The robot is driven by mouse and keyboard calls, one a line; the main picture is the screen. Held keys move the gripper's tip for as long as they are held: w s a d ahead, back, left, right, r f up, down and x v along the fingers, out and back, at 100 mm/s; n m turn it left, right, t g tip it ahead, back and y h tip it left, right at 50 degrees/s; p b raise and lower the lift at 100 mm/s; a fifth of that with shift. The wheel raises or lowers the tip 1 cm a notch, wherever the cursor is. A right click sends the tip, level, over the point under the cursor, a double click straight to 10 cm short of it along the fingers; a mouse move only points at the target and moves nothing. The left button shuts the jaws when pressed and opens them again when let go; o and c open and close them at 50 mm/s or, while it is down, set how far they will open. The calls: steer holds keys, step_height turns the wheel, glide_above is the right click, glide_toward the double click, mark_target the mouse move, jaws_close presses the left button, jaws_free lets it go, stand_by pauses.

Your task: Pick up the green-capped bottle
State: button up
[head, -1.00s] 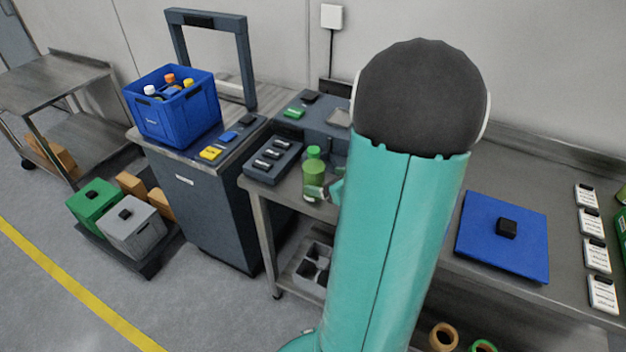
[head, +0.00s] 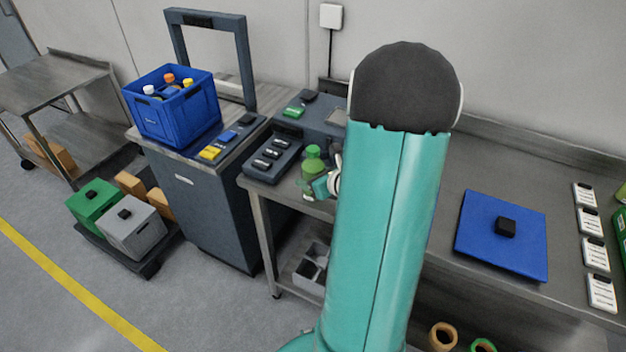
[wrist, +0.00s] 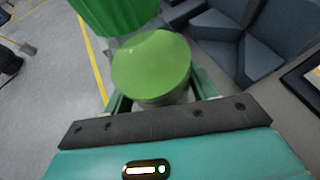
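The green-capped bottle (head: 312,163) stands upright on the left end of the metal bench, beside the dark button box. Its body is light green and see-through. My gripper (head: 318,187) is at the bottle's lower right side in the head view, partly hidden by my arm. In the wrist view the bottle's body (wrist: 152,68) fills the space ahead of my palm, with the darker green cap at the top edge. My fingers (wrist: 158,98) are spread, one on each side of the bottle. Firm contact does not show.
The dark button box (head: 272,158) is close to the bottle's left. A blue crate (head: 180,118) with several bottles sits on a cabinet further left. A blue plate (head: 480,245) with a black knob and several white labelled items (head: 592,255) are at right.

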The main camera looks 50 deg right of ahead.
steer(key=shift+c, duration=1.2)
steer(key=shift+r, duration=0.15)
